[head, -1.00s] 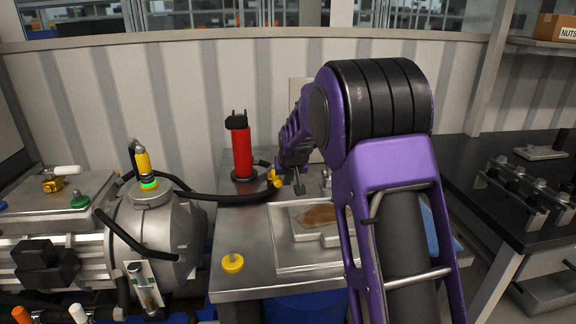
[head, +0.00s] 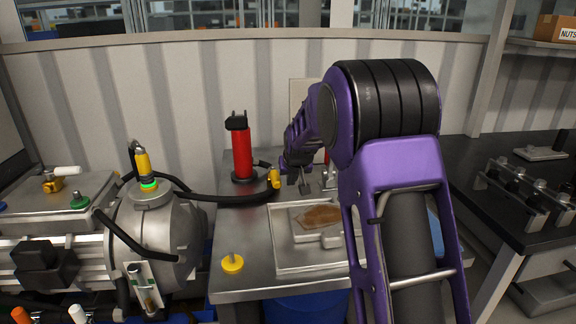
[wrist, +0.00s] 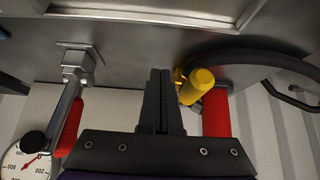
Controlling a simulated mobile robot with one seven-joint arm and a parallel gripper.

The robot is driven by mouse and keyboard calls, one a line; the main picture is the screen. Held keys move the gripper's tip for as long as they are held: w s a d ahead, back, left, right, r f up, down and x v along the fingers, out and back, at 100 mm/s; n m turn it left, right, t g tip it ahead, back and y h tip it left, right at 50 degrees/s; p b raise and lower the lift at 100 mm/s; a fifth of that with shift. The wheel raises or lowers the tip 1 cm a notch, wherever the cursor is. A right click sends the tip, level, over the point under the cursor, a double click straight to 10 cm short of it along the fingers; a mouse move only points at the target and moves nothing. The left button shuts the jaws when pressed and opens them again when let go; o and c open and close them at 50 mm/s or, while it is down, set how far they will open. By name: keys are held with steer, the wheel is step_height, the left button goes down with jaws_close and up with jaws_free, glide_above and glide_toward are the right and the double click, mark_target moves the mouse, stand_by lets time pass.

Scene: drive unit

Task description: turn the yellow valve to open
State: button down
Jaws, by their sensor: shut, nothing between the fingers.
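The yellow valve (head: 274,178) sits at the end of a black hose, beside the red cylinder (head: 240,150) on the metal table. In the wrist view its rounded yellow body (wrist: 198,86) is just right of my fingertips. My gripper (head: 302,184) is shut and empty, low over the table and a little right of the valve in the head view. The dark fingers (wrist: 161,85) show side by side in the wrist view. I cannot tell whether they touch the valve. The valve's far side and its exact handle angle are unclear.
A tray (head: 285,262) with a brown piece lies in front. A yellow knob (head: 232,263) stands at the table's front left. A metal fitting (wrist: 75,75) and a gauge (wrist: 25,163) are left in the wrist view. The drive unit (head: 160,235) stands left.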

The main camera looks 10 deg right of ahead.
steer(key=w+r+p+v, duration=0.1)
steer(key=p+v, duration=0.2)
steer(key=v, duration=0.4)
steer(key=shift+w+r, duration=0.15)
